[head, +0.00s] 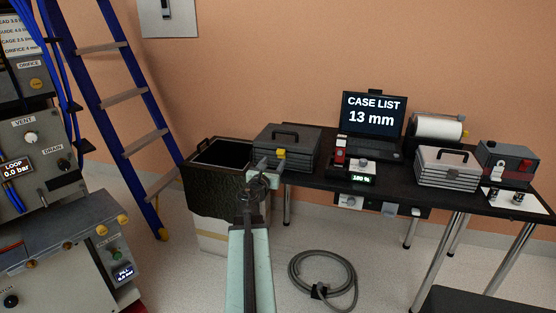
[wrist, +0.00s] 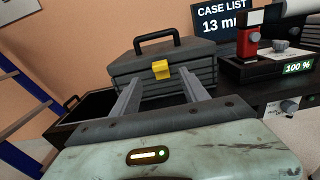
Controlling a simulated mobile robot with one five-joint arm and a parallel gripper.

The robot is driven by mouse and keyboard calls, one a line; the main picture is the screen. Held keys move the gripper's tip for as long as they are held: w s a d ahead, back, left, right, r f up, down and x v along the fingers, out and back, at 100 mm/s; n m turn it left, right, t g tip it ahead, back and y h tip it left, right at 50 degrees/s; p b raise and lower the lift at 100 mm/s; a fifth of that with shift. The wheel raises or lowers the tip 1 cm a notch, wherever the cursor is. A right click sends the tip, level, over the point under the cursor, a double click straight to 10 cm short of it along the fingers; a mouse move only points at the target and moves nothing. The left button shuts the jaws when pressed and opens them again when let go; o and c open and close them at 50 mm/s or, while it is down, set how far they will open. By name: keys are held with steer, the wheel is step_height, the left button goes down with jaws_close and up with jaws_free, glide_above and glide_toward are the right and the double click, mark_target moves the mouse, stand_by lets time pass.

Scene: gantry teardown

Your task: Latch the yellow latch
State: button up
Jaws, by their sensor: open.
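The yellow latch (wrist: 161,69) sits on the front of a dark grey toolbox (wrist: 207,71) with a black handle on its lid. In the head view the yellow latch (head: 281,154) shows small on the front of the toolbox (head: 303,142), which stands on the left end of the black table. In the wrist view my gripper (wrist: 157,88) is open. Its two fingers point at the toolbox front, one on each side below the latch, with nothing between them. In the head view my gripper (head: 265,165) partly covers the toolbox's lower left. Whether the fingers touch the toolbox is unclear.
A black open bin (head: 222,160) stands left of the table (head: 390,185). A laptop (head: 372,118), a red device (head: 340,152), a light grey toolbox (head: 447,167) and a paper roll (head: 437,127) are on the table. A hose coil (head: 323,280) lies on the floor.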

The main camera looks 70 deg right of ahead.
mark_target(280, 151)
steer(key=d, duration=0.7)
steer(key=shift+w+d, duration=0.2)
steer(key=shift+d, duration=0.1)
jaws_close()
steer(key=r+p, duration=0.1)
steer(key=p, duration=0.1)
steer(key=shift+d+y+p, duration=0.1)
steer(key=shift+y+p, duration=0.3)
steer(key=shift+d+f+y+p, duration=0.2)
steer(key=shift+y+p, duration=0.2)
steer(key=shift+p, duration=0.2)
jaws_free()
steer(key=shift+a, duration=0.1)
